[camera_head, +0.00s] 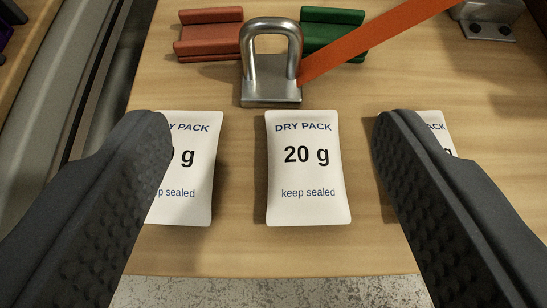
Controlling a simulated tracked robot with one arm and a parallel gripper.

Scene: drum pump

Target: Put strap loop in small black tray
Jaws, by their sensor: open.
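An orange strap (380,40) runs from the upper right down to a metal U-shaped loop on a block (271,65) at the top middle. Its lower end meets the right side of the metal piece; I cannot tell whether it is fastened there or passes behind. I cannot make out a closed loop in the strap. No small black tray is in view. My gripper (272,128) is open and empty, its dark textured fingers wide apart, short of the metal piece.
A white 20 g dry pack (307,168) lies between my fingers. Similar packs lie partly hidden behind the left finger (190,205) and right finger (437,124). Red (208,35) and green (333,31) blocks flank the metal loop. A metal bracket (490,18) stands upper right. The wooden table's (300,260) near edge shows below.

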